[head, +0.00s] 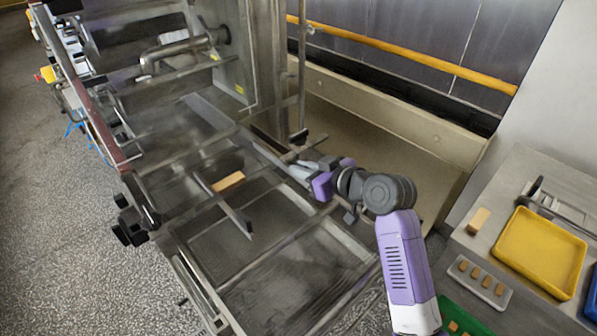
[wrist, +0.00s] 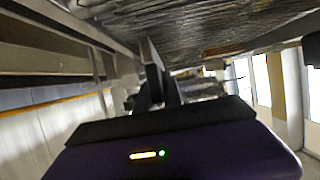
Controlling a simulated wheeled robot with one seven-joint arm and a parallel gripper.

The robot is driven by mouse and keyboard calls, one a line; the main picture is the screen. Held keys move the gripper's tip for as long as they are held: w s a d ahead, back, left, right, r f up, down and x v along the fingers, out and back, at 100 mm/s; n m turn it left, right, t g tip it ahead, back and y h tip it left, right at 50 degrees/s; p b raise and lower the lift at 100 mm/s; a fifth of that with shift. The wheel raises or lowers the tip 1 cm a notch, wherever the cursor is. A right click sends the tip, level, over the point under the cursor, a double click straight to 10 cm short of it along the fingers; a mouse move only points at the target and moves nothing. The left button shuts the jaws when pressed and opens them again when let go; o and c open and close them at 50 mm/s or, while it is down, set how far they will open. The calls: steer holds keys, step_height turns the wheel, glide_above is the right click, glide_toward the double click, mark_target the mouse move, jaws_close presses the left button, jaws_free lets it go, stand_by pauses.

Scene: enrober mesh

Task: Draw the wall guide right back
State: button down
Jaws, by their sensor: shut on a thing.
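The wall guide (head: 264,152) looks to be the narrow metal bar along the wall side of the mesh belt. My gripper (head: 301,170) reaches in from the right and is shut at the near end of this bar. My fingers hide the gripped part. In the wrist view my gripper (wrist: 163,88) is closed around a thin dark upright piece, with the mesh beyond it. A second guide bar (head: 224,206) lies over the middle of the mesh, apart from my gripper. A tan block (head: 228,182) rests beside that bar.
The machine's frame and upright post (head: 302,65) stand close to my gripper. A yellow rail (head: 400,53) runs along the wall behind. At the right, a bench holds a yellow tray (head: 541,240) and a pale tray (head: 480,282) with several small pieces. The near mesh is clear.

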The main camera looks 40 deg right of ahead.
steer(key=c, duration=1.5)
jaws_free()
steer(key=shift+d, duration=0.35)
steer(key=shift+s+a, duration=0.1)
steer(key=shift+s, duration=0.05)
steer(key=b+v, duration=0.1)
steer(key=v, duration=0.6)
steer(key=shift+s+r, duration=0.15)
steer(key=shift+s, duration=0.1)
